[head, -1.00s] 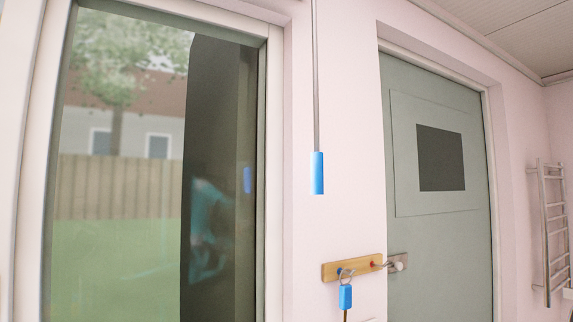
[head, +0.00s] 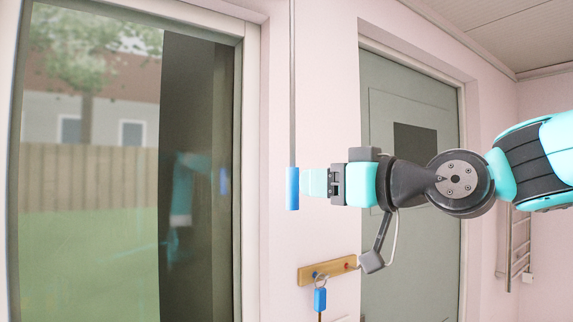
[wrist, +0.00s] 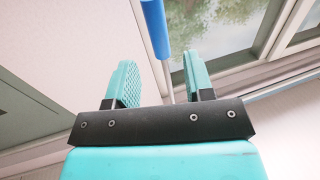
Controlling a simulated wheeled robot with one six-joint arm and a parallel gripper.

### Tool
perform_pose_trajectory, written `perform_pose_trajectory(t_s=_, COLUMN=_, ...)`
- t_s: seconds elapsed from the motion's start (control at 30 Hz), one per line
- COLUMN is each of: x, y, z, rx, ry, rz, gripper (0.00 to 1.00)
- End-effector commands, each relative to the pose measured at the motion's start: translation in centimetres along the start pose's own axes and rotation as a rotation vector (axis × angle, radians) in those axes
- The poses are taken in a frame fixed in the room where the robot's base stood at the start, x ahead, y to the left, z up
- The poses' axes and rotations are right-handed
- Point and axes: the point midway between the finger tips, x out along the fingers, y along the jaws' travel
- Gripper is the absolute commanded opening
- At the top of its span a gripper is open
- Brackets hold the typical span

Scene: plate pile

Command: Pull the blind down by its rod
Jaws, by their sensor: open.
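The blind's rod (head: 292,90) hangs down the pink wall just right of the window and ends in a blue handle (head: 292,188). My gripper (head: 312,183) reaches in from the right at the handle's height, its fingertips close beside the handle. In the wrist view, my gripper (wrist: 160,85) is open with its two teal fingers apart. The rod's blue handle (wrist: 154,32) shows there between and beyond the fingers, nearer the right finger. I cannot tell whether either finger touches it. The blind itself is not in view.
The window (head: 90,190) stands to the left, a grey-green door (head: 420,260) behind my arm. A wooden key rack (head: 328,270) with a blue-tagged key (head: 320,299) is on the wall below my gripper. A towel rail (head: 518,245) is at the far right.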

Motion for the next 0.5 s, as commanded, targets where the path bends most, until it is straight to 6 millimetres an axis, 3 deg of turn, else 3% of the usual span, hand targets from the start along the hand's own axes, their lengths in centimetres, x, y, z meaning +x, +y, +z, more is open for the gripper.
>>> perform_pose_trajectory(t_s=0.2, x=4.8, y=0.0, z=-0.4, rx=0.002, ry=-0.003, rz=-0.002, gripper=0.48)
perform_pose_trajectory(t_s=0.5, x=8.0, y=0.0, z=-0.1, rx=0.001, ry=-0.001, rz=0.000, gripper=0.48)
